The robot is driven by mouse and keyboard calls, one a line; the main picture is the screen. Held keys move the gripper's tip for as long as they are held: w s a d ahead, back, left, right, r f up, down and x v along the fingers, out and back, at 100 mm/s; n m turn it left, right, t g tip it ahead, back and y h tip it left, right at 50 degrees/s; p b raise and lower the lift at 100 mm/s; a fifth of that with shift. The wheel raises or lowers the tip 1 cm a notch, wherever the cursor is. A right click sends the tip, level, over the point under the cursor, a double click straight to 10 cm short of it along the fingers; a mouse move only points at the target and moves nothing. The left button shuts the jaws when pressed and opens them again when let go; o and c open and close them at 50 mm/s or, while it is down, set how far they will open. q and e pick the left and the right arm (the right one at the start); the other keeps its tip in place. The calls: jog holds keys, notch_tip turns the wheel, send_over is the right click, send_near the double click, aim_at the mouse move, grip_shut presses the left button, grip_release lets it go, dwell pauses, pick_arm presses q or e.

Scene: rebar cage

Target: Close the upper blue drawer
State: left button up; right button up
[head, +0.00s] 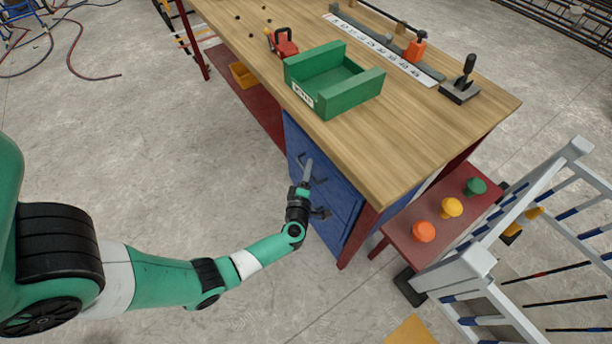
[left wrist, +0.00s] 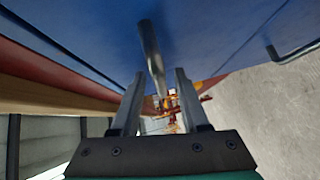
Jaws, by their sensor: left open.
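The upper blue drawer (head: 297,140) is under the wooden tabletop in the head view. Its front looks close to flush with the cabinet; I cannot tell whether a small gap remains. In the left wrist view the blue front (left wrist: 210,35) fills the top, with a grey bar handle (left wrist: 151,55) standing out from it. My left gripper (head: 307,168) is in front of the drawer. In the left wrist view my open left gripper (left wrist: 155,95) has a finger on each side of the handle's near end. Contact cannot be told. My right gripper is not in view.
A lower blue drawer (head: 329,228) sits below, its dark handle at the wrist view's right. The workbench (head: 420,150) carries a green tray (head: 335,95). A red bench (head: 405,245) with coloured knobs and a grey ladder-like frame stand at right.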

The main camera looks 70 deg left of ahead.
pick_arm(q)
jog(key=p+v, duration=0.4)
jog(key=v, duration=0.7)
jog(key=shift+s+d, duration=0.15)
jog(key=shift+d, duration=0.05)
